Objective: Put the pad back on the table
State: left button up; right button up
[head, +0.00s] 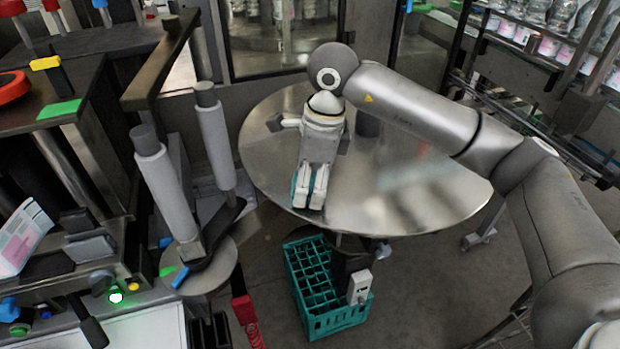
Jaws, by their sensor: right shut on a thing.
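The table is a round, shiny metal table (430,205) in the middle of the head view. My right arm reaches in from the right, and my right gripper (310,200) points down over the table's front left part. Its fingers are shut on a thin teal thing (294,187), which looks like the pad. Only narrow teal edges show beside the fingers; the rest is hidden behind them. I cannot tell whether it touches the table top. My left gripper is not in view.
A teal bottle crate (308,285) stands on the floor below the table's front edge. The labelling machine with two grey rollers (168,190) stands at the left. Shelves of bottles (545,40) are at the upper right. The table's right side is clear.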

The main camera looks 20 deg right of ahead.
jog(key=shift+f, duration=0.25)
jog(key=shift+f+b, duration=0.2)
jog(key=shift+b, duration=0.1)
jog(key=o, duration=1)
jog(key=shift+r, duration=0.1)
